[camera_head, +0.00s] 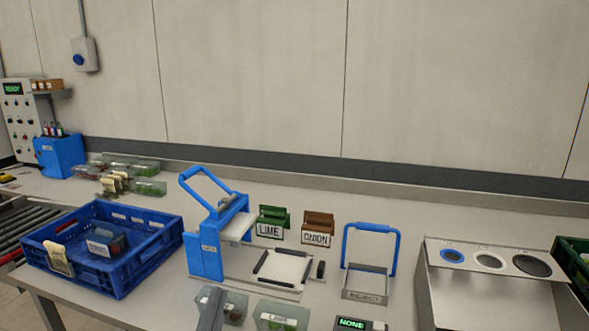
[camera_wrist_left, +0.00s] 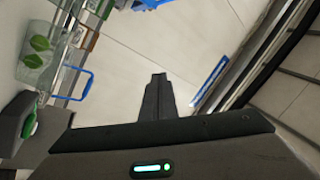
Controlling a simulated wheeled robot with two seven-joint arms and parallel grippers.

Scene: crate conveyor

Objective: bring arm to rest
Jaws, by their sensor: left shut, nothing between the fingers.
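My left gripper (camera_head: 211,308) shows as a grey tip at the bottom edge of the head view, in front of a clear tub (camera_head: 235,306). In the left wrist view its fingers (camera_wrist_left: 158,82) are together with nothing between them. That view is tilted and shows mostly wall, with a blue handle (camera_wrist_left: 76,84) and a clear tub with green leaf marks (camera_wrist_left: 36,62) at its left. The rest of my left arm is out of the head view.
A blue crate (camera_head: 130,279) stands left on the table. A blue-handled press (camera_head: 207,254), LIME (camera_head: 270,231) and ONION (camera_head: 317,238) holders, and a blue-handled stand (camera_head: 365,295) fill the middle. A steel unit with round openings (camera_head: 480,300) is at right. Another clear tub (camera_head: 281,310) is in front.

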